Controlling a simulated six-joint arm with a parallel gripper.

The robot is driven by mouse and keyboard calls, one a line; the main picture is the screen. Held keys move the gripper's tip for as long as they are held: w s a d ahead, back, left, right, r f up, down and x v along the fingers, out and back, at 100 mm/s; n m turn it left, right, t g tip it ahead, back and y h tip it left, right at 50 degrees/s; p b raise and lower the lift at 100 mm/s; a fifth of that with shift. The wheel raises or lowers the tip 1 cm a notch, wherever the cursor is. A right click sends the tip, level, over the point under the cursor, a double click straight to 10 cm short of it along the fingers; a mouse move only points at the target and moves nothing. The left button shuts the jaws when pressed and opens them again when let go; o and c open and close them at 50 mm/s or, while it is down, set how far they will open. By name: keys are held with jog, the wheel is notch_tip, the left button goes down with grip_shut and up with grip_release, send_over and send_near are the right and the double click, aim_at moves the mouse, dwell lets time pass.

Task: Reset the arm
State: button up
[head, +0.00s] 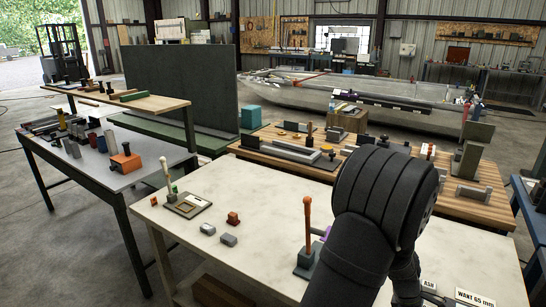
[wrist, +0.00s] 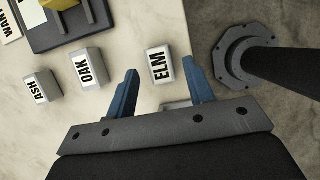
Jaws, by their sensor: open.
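My gripper (wrist: 161,72) is open in the wrist view, its two blue fingers spread apart. Part of another pale piece (wrist: 175,105) shows between the fingers, near the palm. In the head view my dark arm reaches over the right of the pale table (head: 270,205) and hides the gripper.
A dark tray (wrist: 55,32) with a yellow piece (wrist: 72,4) lies upper left in the wrist view. A dark round flange and post (wrist: 240,60) stand at right. In the head view, an orange-handled lever (head: 308,225) stands left of my arm; a "WANT 65 mm" card (head: 474,299) is at right.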

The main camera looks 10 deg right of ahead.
jog(key=shift+x, duration=0.95)
notch_tip(320, 180, up, 2)
jog(key=shift+r, duration=0.8)
